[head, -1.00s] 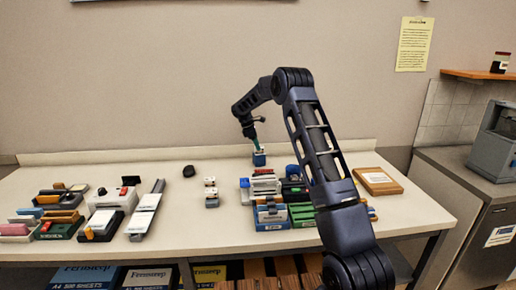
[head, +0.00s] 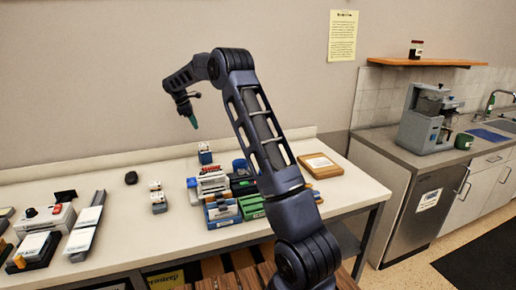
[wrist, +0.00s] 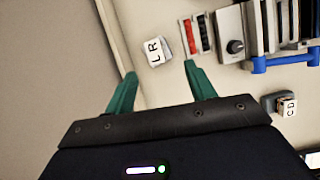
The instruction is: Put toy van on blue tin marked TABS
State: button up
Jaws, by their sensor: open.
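My gripper (head: 193,121) is open and empty in the air above the back of the worktop. Its green fingers (wrist: 157,82) are spread in the wrist view. Below it, a small blue block with a white top (head: 205,154) stands near the wall; a white top marked LR (wrist: 155,52) shows just beyond the fingers in the wrist view. A round blue thing (head: 240,166) stands among the stationery to its right; I cannot read any TABS mark on it. I cannot make out a toy van for certain in either view.
Labelled boxes (head: 222,213) crowd the worktop's middle. A framed board (head: 319,166) lies at right. Bare worktop (head: 125,220) shows at centre left.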

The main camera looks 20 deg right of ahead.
jog(key=s+d+r+m+t+y, duration=0.1)
jog(key=s+d+r+m, duration=0.3)
jog(key=s, duration=0.6)
jog(key=s+d+r+m, duration=0.2)
jog(key=s+d+r, duration=0.35)
jog(key=s, duration=0.35)
jog(key=s+d+r+m+t+y, duration=0.1)
jog(key=s+d+r+m, duration=0.15)
jog(key=s+r, duration=0.55)
jog(key=s+d+f+m, duration=0.2)
jog(key=s+f+m, duration=0.1)
jog(key=s, duration=0.7)
jog(key=s+d+f+m+t+y, duration=0.1)
jog(key=s+d+f+m, duration=0.1)
jog(key=s, duration=0.8)
jog(key=s+d+f+m+t+y, duration=0.1)
jog(key=s+f, duration=0.4)
jog(key=s, duration=0.5)
jog(key=d+m, duration=0.1)
jog(key=m, duration=0.1)
jog(key=shift+s+m, duration=0.2)
jog(key=shift+m, duration=0.15)
